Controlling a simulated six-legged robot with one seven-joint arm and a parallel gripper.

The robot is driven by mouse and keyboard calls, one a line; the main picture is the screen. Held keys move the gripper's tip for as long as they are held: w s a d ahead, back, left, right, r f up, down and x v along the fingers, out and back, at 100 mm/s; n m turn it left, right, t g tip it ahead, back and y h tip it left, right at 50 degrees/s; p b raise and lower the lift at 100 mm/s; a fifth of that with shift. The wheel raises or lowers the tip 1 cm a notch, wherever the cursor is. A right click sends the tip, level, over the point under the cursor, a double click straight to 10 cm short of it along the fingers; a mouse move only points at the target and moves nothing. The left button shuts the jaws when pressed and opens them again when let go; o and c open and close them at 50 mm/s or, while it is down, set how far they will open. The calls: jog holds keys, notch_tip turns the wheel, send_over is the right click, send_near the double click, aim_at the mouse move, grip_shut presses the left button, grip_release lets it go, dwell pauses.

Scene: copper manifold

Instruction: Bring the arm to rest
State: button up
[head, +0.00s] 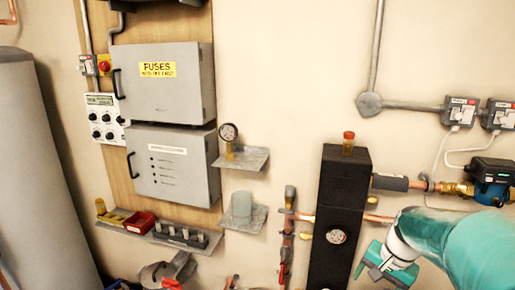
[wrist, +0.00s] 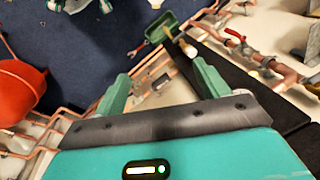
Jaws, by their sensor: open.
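My arm (head: 470,245), teal and white, reaches in from the lower right of the head view. My gripper (head: 372,266) is just right of the black upright box (head: 345,195), near the bottom edge. In the wrist view my gripper (wrist: 160,80) has its two green fingers spread wide apart, with nothing between them. Behind the gap lie copper pipes and a pale surface. Whether the gripper touches anything cannot be told.
Copper pipes (wrist: 275,65) with a red-handled valve run close by on the right of the wrist view. A green bin (wrist: 163,28) and a red rounded vessel (wrist: 20,88) are also there. Wall shelves (head: 240,158) and a grey fuse cabinet (head: 163,85) stand left.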

jog(key=s+a+r+n+t, duration=0.1)
jog(key=s+a+r+n, duration=0.3)
jog(key=s+a, duration=0.3)
jog(key=s+a+r+n+t+h, duration=0.1)
jog(key=s+a+r+n+t, duration=0.1)
jog(key=s+a+r+n, duration=0.2)
jog(key=s+a, duration=0.3)
jog(key=s, duration=0.1)
jog(key=shift+r+t, duration=0.25)
jog(key=shift+t, duration=0.05)
jog(key=shift+d, duration=0.15)
